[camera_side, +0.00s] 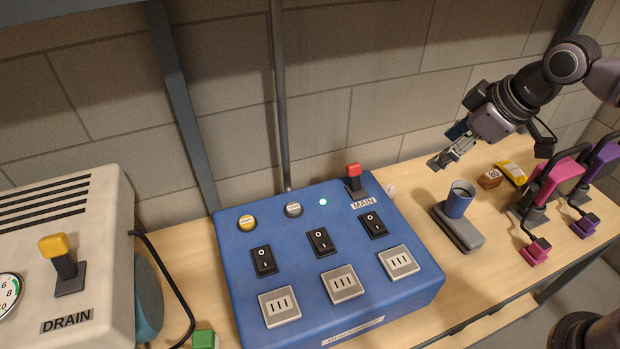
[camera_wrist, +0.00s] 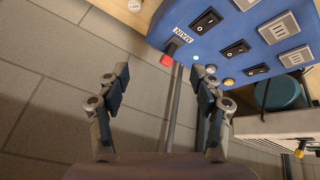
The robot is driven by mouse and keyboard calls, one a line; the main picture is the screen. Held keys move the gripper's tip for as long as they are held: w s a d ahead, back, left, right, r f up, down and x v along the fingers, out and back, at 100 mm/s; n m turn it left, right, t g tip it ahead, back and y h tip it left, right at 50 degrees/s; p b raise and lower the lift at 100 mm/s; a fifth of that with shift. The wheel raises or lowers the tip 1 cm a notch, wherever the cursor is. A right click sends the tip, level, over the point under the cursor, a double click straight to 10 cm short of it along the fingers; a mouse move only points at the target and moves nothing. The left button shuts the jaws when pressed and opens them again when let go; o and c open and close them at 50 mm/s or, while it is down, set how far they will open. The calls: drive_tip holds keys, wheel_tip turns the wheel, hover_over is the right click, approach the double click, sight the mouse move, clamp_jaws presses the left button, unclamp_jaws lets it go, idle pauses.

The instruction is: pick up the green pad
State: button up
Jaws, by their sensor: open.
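A green pad (camera_side: 205,339) lies at the bottom edge of the side view, between the white DRAIN unit and the blue panel. Only part of it shows; the frame edge cuts it off. I cannot make it out in the wrist view. My gripper (camera_side: 442,161) is up at the right in the side view, above the bench and well apart from the pad. In the wrist view my gripper (camera_wrist: 159,88) has its two fingers wide apart with nothing between them.
The blue panel (camera_side: 235,270) with switches, sockets and an upright red lever (camera_side: 354,178) stands between my gripper and the pad. The DRAIN unit (camera_side: 110,250) and a black cord (camera_side: 170,275) are beside the pad. A blue cup (camera_side: 459,203), blocks and corded plugs stand at right.

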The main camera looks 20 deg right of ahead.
drive_tip(key=w+a+n+g, duration=0.1)
drive_tip(key=w+a+n, duration=0.2)
drive_tip(key=a, duration=0.3)
drive_tip(key=w+a+n+g, duration=0.1)
drive_tip(key=w+a+n, duration=0.25)
drive_tip(key=a, duration=0.25)
drive_tip(key=n+g+h, duration=0.1)
drive_tip(key=n+g, duration=0.2)
drive_tip(key=n, duration=1.7)
hover_over(202, 338)
wheel_tip(202, 338, down, 19)
drive_tip(key=shift+s+a+f, duration=0.1)
drive_tip(key=shift+s+f, duration=0.1)
drive_tip(key=shift+f, duration=0.3)
wheel_tip(202, 338, down, 4)
drive_tip(key=shift+f, duration=0.2)
drive_tip(key=shift+w+f, duration=0.2)
drive_tip(key=shift+f, duration=2.75)
drive_tip(key=c, duration=1.3)
